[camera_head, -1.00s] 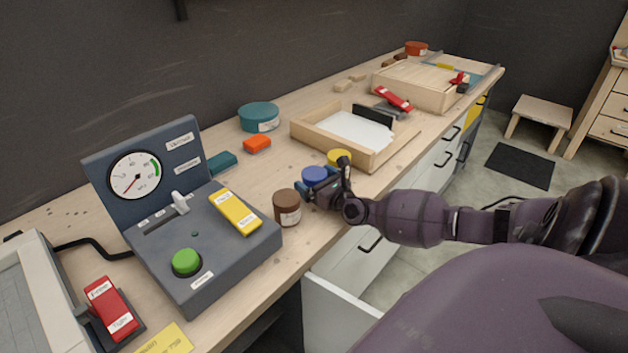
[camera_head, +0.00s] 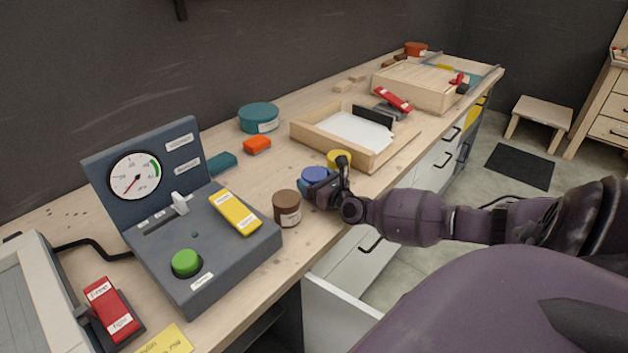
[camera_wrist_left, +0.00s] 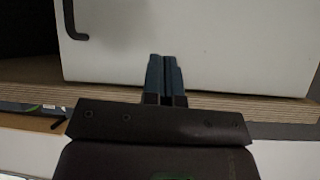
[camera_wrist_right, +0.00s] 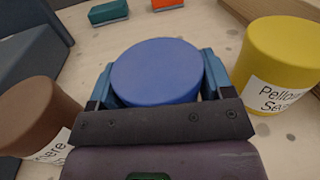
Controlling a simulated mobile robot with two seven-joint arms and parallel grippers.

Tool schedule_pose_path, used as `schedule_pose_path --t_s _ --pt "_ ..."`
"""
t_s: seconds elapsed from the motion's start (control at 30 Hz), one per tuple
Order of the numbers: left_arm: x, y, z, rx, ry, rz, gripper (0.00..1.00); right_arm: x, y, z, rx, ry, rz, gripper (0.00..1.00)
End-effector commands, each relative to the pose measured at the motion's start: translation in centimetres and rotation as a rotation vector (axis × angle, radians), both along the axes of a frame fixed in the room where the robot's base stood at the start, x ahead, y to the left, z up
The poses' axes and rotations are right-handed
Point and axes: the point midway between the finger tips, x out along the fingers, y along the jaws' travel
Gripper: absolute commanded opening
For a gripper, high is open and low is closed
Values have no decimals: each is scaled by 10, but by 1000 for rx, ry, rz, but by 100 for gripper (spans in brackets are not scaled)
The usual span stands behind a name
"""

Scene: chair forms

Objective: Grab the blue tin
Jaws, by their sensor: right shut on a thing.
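The blue tin (camera_head: 315,176) stands on the wooden bench between a brown tin and a yellow tin. My right gripper (camera_head: 322,188) is at the tin from the front. In the right wrist view the blue tin (camera_wrist_right: 156,72) sits between the two fingers of my right gripper (camera_wrist_right: 158,88), one finger on each side, and the gripper is shut on it. The tin's lower part is hidden by the gripper. My left gripper (camera_wrist_left: 164,78) shows only in the left wrist view, with its fingers together and empty before a pale drawer front.
The brown tin (camera_head: 287,208) is close on the left and the yellow tin (camera_head: 339,158) close on the right. A wooden tray (camera_head: 378,155) lies beyond. A grey control box (camera_head: 225,255) stands at left. An open drawer (camera_head: 335,310) juts out below the bench.

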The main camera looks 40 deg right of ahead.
Motion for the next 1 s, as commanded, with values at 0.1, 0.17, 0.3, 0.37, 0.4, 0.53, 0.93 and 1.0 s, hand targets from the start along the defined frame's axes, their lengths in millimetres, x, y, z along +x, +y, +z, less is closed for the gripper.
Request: schedule_pose_path --t_s 0.1,0.17,0.3,0.37,0.4,0.53,0.93,1.0 --pt "2 0 6 0 -7 0 0 1 0 13 0 -7 -1 45" --pt "3 0 10 1 -11 1 0 0 0 22 3 -7 -1 45" --pt "4 1 23 0 -21 2 0 1 0 55 3 -12 -1 45" --pt "3 2 30 0 -26 4 0 0 0 71 4 -12 -1 45" --pt "1 3 33 0 -25 7 0 1 0 82 3 -12 -1 45" --pt "-2 4 51 1 -25 11 0 1 0 115 4 -11 0 45" --pt "8 2 106 -2 -62 10 0 0 0 179 0 -3 1 45" --pt "10 2 111 -2 -65 10 0 0 0 187 -1 -4 1 45"
